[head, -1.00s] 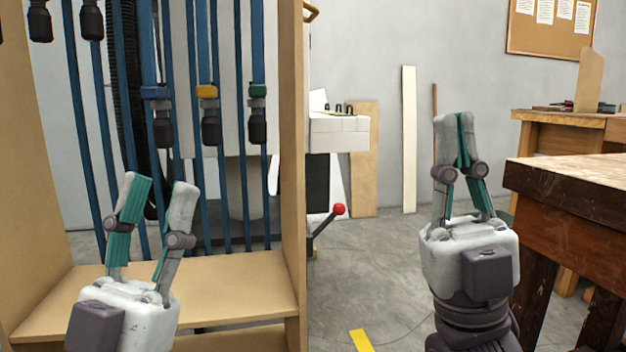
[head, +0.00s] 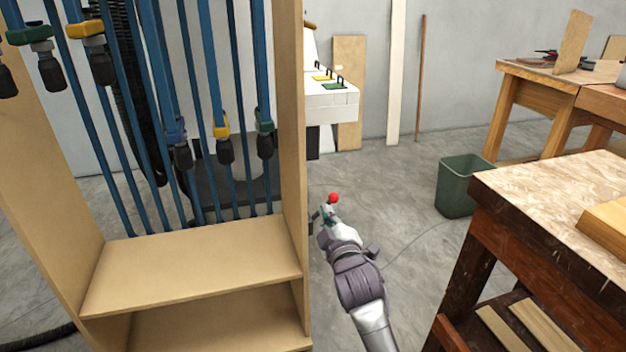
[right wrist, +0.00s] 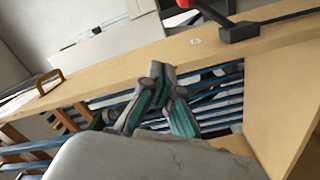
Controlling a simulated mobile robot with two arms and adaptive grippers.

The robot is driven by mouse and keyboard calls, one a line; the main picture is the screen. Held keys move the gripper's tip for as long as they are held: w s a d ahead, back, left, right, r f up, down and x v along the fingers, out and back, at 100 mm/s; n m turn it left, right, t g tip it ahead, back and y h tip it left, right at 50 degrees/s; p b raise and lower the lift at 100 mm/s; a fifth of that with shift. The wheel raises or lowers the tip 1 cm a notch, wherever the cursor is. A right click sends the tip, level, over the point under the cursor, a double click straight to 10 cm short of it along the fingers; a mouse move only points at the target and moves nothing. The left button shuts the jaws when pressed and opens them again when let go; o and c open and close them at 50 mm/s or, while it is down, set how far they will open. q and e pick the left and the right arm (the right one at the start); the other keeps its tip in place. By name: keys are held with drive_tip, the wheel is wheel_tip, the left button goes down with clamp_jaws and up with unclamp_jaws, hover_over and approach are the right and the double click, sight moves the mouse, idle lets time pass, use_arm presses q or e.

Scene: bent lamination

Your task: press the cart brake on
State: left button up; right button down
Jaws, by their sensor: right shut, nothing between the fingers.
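The brake lever's red ball knob (head: 333,198) shows just right of the wooden clamp cart's side panel (head: 291,120). In the right wrist view the red knob (right wrist: 184,3) is cut by the top edge, and a black lever part (right wrist: 238,32) lies by the cart's wooden edge (right wrist: 110,73). My right gripper (head: 322,213) is shut and empty, close to the knob and beside the panel; its fingertips also show in the right wrist view (right wrist: 160,70). I cannot tell whether it touches the lever. My left gripper is out of view.
Several blue bar clamps (head: 208,70) hang in the cart. A green bin (head: 462,186) and a wooden workbench (head: 500,230) stand on the right. Grey floor (head: 400,190) is open between cart and bench.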

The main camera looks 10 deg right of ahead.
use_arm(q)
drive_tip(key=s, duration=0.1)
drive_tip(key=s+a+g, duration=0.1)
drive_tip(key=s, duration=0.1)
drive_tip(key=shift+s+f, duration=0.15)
use_arm(e)
drive_tip(key=shift+f+g, duration=0.4)
drive_tip(key=shift+f, duration=0.45)
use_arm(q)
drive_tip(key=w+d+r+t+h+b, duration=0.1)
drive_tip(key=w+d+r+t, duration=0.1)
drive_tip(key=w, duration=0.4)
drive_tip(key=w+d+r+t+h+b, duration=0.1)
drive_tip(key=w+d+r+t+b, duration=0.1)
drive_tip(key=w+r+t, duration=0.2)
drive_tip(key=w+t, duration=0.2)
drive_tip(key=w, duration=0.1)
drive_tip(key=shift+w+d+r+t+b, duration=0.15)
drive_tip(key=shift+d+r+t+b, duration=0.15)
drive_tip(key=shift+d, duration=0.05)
use_arm(e)
drive_tip(key=w+d+f, duration=0.2)
drive_tip(key=w+d, duration=0.1)
drive_tip(key=w, duration=0.8)
drive_tip(key=shift+d+f, duration=0.2)
drive_tip(key=shift+f, duration=0.05)
